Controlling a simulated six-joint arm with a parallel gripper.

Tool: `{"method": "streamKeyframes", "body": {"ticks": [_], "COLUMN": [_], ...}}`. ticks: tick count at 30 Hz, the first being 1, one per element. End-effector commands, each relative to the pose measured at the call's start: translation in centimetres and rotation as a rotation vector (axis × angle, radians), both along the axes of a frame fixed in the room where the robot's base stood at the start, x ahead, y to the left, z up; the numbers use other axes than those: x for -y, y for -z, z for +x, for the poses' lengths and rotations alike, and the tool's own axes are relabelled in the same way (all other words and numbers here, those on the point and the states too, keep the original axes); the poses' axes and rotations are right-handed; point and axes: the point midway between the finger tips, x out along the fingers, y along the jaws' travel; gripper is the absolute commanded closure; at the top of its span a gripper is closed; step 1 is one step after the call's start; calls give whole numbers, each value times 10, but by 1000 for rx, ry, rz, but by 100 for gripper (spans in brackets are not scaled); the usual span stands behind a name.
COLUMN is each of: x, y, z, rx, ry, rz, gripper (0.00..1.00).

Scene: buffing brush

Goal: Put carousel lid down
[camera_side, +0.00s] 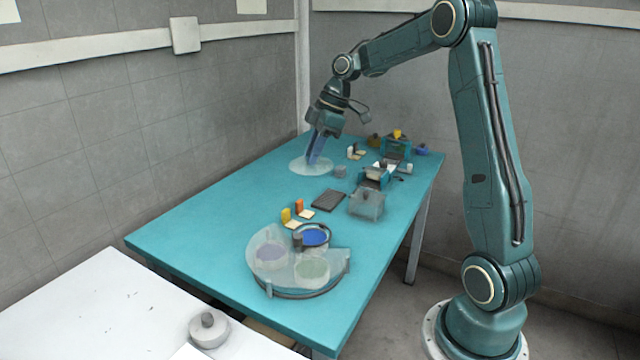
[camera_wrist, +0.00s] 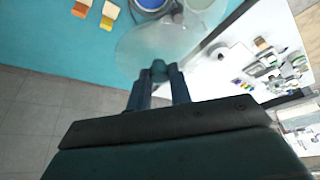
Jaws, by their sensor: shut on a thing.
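My gripper (camera_side: 312,163) is at the far end of the teal table in the side view. It is shut on the small knob of a clear round lid (camera_side: 298,167); the lid also shows in the wrist view (camera_wrist: 133,48), with my fingertips at its knob (camera_wrist: 160,72). The lid looks roughly level; its height over the table is hard to tell. The carousel (camera_side: 290,293) stands at the near end of the table, well apart from the lid. A clear cover (camera_side: 265,243) lies over part of it, and a blue well (camera_side: 313,236) shows uncovered.
Yellow (camera_side: 286,216) and orange (camera_side: 299,205) blocks, a dark ribbed pad (camera_side: 328,199) and a clear box (camera_side: 367,205) stand between lid and carousel. Small fixtures (camera_side: 375,177) crowd the far right. The table's left side is clear. A white table (camera_side: 110,310) is at front left.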

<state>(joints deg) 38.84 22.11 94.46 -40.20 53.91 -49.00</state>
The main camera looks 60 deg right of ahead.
Motion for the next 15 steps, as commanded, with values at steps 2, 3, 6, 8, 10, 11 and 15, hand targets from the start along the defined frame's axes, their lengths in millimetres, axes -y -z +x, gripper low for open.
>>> {"method": "streamKeyframes", "body": {"ticks": [2,3,6,8,10,11,15], "x": [0,0,0,0,0,0,4], "y": [0,0,0,0,0,0,2], "z": [0,0,0,0,0,0,-1], "rx": [0,0,0,0,0,0,0], "ry": [0,0,0,0,0,0,1], "rz": [0,0,0,0,0,0,0], "gripper": [100,100,100,100,100,100,100]}}
